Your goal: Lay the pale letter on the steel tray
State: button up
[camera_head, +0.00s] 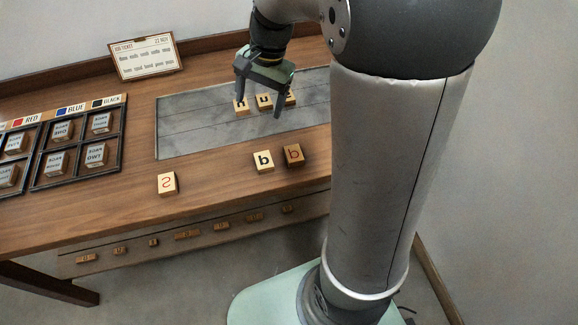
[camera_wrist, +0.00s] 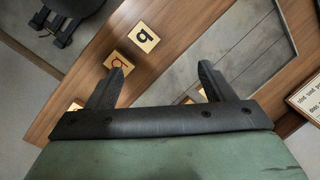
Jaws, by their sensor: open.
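A pale letter block (camera_head: 263,161) with a dark "b" lies on the wooden bench in front of the steel tray (camera_head: 185,130). It also shows in the wrist view (camera_wrist: 144,37). A darker brown letter block (camera_head: 293,155) lies just right of it. Another light block with a reddish letter (camera_head: 166,184) lies farther left on the bench. Several light letter blocks (camera_head: 264,101) stand in a row on the tray, partly hidden by my fingers. My gripper (camera_head: 259,107) is open above the tray, with nothing seen held between its fingers (camera_wrist: 162,70).
A sorting case (camera_head: 80,145) with colour labels and labelled blocks stands at left. A job ticket card (camera_head: 145,57) leans at the back. Several small blocks (camera_head: 187,234) sit along a lower front ledge. The tray's left part is bare.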

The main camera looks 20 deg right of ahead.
jog(key=s+f+n+h, duration=0.2)
jog(key=s+n, duration=0.7)
jog(key=s, duration=1)
jog(key=shift+s+a+f+n+h, duration=0.25)
jog(key=shift+a+f+n+h, duration=0.1)
jog(key=shift+f, duration=0.3)
